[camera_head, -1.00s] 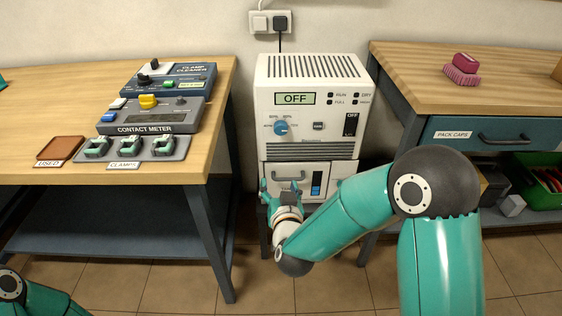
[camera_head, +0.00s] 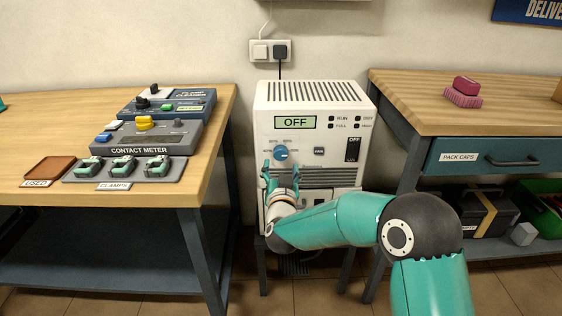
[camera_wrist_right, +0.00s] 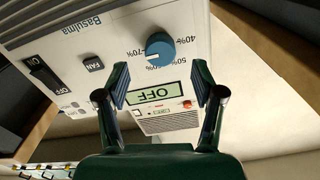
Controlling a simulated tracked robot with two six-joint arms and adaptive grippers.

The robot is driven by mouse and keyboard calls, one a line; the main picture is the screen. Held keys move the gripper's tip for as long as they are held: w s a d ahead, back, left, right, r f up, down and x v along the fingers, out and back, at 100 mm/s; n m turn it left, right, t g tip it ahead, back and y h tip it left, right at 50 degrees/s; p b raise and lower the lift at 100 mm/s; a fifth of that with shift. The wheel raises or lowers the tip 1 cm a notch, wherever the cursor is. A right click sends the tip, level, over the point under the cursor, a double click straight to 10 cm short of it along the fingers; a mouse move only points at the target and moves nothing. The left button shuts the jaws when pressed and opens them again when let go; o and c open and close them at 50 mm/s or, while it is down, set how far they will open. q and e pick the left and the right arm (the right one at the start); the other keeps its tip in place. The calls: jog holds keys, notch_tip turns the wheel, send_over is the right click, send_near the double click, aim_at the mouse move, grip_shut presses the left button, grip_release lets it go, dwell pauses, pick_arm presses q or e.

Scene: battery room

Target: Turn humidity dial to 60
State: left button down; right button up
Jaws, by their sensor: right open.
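The humidity dial (camera_head: 281,153) is a round blue knob on the front of the white dehumidifier (camera_head: 313,92). Percent marks surround it, and the display (camera_head: 295,122) above reads OFF. My right gripper (camera_head: 281,170) is just below the dial in the head view. In the right wrist view the dial (camera_wrist_right: 160,47) lies ahead of the open fingers (camera_wrist_right: 162,80), with nothing between them. The gripper looks apart from the dial. My left gripper is not in view.
A black power switch (camera_head: 352,149) and a FAN button (camera_head: 319,152) sit right of the dial. A wooden bench (camera_head: 225,110) with meters stands left, another bench (camera_head: 420,88) right. A wall socket (camera_head: 270,51) is behind.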

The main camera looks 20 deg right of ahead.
aim_at(280, 157)
jog(key=shift+x, duration=2.5)
jog(key=c, duration=1.1)
